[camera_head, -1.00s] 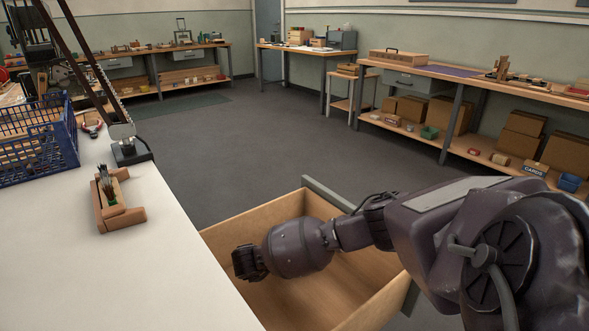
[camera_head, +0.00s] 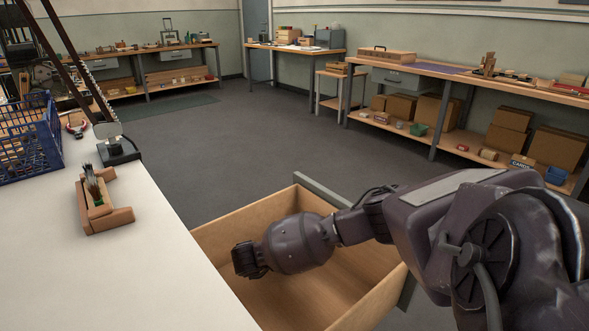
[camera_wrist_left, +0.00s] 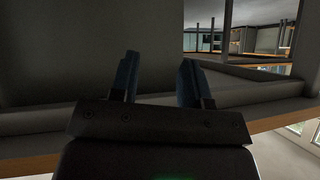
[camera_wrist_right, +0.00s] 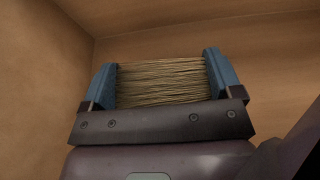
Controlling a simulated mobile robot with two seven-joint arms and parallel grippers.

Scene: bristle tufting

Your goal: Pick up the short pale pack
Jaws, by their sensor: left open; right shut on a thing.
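A pack of pale, straw-coloured bristles (camera_wrist_right: 162,84) sits between the blue fingers of my right gripper (camera_wrist_right: 163,85) in the right wrist view. The fingers are shut on it from both sides. Wooden drawer walls surround it. In the head view my right gripper (camera_head: 250,260) reaches down into the open drawer (camera_head: 345,290), and the pack is hidden there. In the left wrist view my left gripper (camera_wrist_left: 160,80) is open and empty, with its fingers apart in front of a dark grey surface. My left arm is not seen in the head view.
A white bench top (camera_head: 150,270) lies left of the drawer. On it stand a wooden holder with bristles (camera_head: 105,218), a small device on a black base (camera_head: 118,150) and a blue crate (camera_head: 30,145). Shelved benches line the far walls, with clear floor (camera_head: 260,140) between.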

